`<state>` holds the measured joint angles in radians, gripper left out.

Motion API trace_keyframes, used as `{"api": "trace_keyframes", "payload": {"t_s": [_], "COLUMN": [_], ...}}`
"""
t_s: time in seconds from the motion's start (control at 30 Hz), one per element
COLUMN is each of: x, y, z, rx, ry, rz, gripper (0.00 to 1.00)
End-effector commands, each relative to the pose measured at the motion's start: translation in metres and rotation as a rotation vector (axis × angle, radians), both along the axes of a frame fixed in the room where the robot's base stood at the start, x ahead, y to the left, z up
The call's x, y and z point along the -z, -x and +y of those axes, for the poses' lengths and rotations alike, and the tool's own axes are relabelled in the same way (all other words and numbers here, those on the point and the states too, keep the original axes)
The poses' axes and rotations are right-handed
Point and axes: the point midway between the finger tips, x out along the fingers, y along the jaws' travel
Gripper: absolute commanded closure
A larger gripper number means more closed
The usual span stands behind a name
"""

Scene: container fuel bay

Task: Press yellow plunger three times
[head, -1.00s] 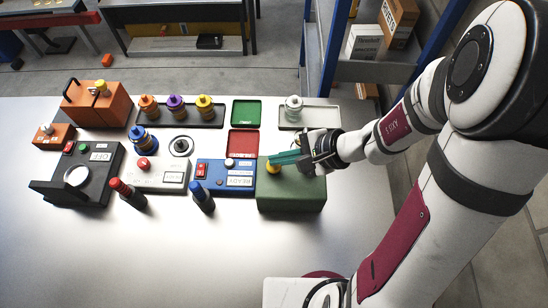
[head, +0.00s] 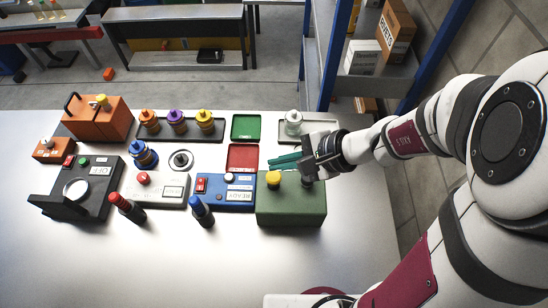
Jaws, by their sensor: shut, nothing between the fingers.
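The yellow plunger (head: 273,178) stands up from the top left part of a green box (head: 291,207) at the right of the table's front row. Its rounded yellow cap is in full view. My gripper (head: 276,163) has teal fingers that point left. It is shut and empty, just behind and above the plunger in the picture, and looks apart from it. A dark round piece shows below the gripper at the box's right side; I cannot tell what it is.
A blue panel (head: 222,198) is just left of the green box, with a blue marker-like cylinder (head: 201,211) in front. Red (head: 242,157) and green (head: 245,127) trays lie behind. An orange box (head: 100,122) carries another yellow knob. The table's front is clear.

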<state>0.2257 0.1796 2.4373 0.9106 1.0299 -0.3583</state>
Motion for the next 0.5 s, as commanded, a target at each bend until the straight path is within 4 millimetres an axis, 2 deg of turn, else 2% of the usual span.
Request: {"api": "trace_keyframes", "payload": {"t_s": [0.3,0.5], "x": [-0.031,-0.036], "y": [0.000,0.000], "z": [0.000,0.000], "rx": [0.001,0.001], "ry": [0.001,0.001], "rz": [-0.003,0.000], "gripper": [1.00,1.00]}}
